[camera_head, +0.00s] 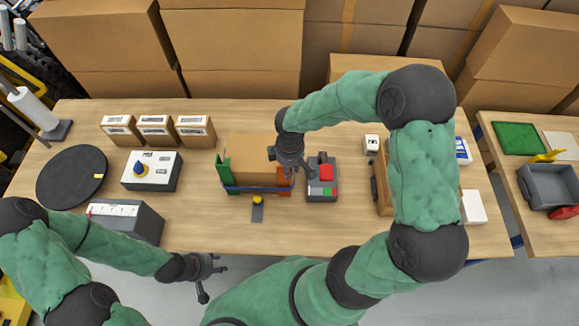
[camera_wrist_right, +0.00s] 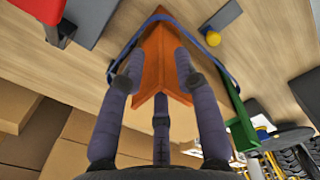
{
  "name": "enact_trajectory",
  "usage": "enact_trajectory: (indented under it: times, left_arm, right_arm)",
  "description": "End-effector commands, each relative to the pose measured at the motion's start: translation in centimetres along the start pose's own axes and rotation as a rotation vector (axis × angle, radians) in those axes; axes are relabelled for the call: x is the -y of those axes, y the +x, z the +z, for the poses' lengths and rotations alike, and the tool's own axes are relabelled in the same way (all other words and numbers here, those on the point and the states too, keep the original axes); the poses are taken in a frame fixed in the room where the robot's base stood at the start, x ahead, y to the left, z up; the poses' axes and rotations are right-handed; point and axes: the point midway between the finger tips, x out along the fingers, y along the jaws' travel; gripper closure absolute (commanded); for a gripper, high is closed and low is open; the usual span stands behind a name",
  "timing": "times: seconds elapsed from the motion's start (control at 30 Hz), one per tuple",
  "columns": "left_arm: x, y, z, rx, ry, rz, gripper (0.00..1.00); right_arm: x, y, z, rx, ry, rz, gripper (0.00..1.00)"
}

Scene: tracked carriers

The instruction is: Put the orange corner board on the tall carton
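The tall carton (camera_head: 250,148) stands mid-table with a blue strap (camera_head: 245,189) around it. The orange corner board (camera_head: 284,185) is at its right front corner; in the right wrist view the V-shaped orange board (camera_wrist_right: 158,60) lies between my fingers. My right gripper (camera_head: 290,168) appears shut on it, with the fingers against its two sides (camera_wrist_right: 155,68). Whether the board sits flush on the carton or inside the strap is hard to tell. A green corner board (camera_head: 223,172) is at the carton's left front corner. My left gripper (camera_head: 211,281) is open and empty beyond the table's front edge.
A grey device with red and green parts (camera_head: 322,180) stands close right of the carton. A yellow-knobbed piece (camera_head: 257,203) lies in front. My right arm hides part of the right side.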

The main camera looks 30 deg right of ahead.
Motion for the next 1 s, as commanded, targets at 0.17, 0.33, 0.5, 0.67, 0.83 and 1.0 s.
enact_trajectory:
  times: [0.17, 0.33, 0.5, 0.67, 0.83, 1.0]
  left_arm:
    - [-0.1, -0.2, 0.0, 0.0, 0.0, 0.0, 0.6]
    - [-0.2, -0.5, 0.0, 0.0, 0.0, 0.0, 0.6]
    - [-0.4, -1.0, 0.0, 0.0, 0.0, 0.0, 0.6]
    - [-0.5, -1.3, 0.1, 0.0, 0.0, 0.0, 0.6]
    - [-0.6, -1.6, 0.1, 0.0, 0.0, 0.0, 0.6]
    - [-0.6, -1.6, 0.1, 0.0, 0.0, 0.0, 0.6]
  right_arm:
    - [0.0, -0.2, 0.0, 0.0, 0.0, 0.0, 0.68]
    - [-0.1, -2.0, -0.1, -0.002, 0.001, 0.003, 0.68]
    - [-0.1, -5.4, -0.1, -0.002, -0.001, 0.004, 0.68]
    - [-0.1, -8.6, -0.1, -0.003, 0.0, 0.004, 0.68]
    - [-0.1, -11.0, -0.1, -0.001, 0.0, 0.003, 0.68]
    - [0.0, -12.1, -0.1, -0.001, 0.002, -0.001, 0.68]
